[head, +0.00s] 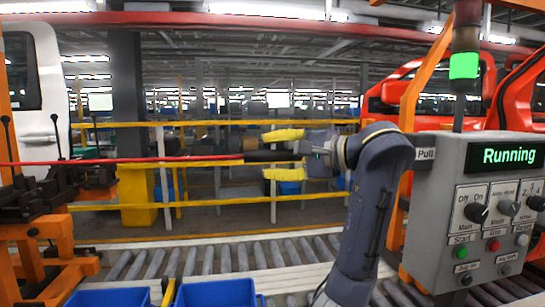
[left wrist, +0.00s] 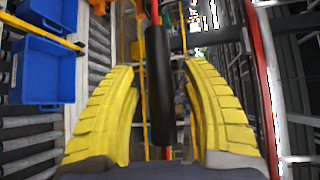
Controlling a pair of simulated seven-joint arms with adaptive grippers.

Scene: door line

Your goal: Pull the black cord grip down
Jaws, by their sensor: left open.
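The black cord grip (head: 270,156) hangs on a red cord (head: 120,160) that runs across the head view from the left. My left gripper (head: 264,155) is open, with its yellow fingers above and below the grip in the head view. In the left wrist view the black grip (left wrist: 160,90) lies lengthwise between the two yellow fingers (left wrist: 158,95), with a visible gap on each side. The red cord continues from its far end. My right gripper does not show in either view.
A grey control box (head: 440,225) with a lit "Running" display stands at the right, under a green lamp (head: 464,66). A roller conveyor (head: 230,256) and blue bins (head: 215,293) lie below. Orange fixtures (head: 40,250) stand at the left; yellow rails (head: 210,124) cross behind.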

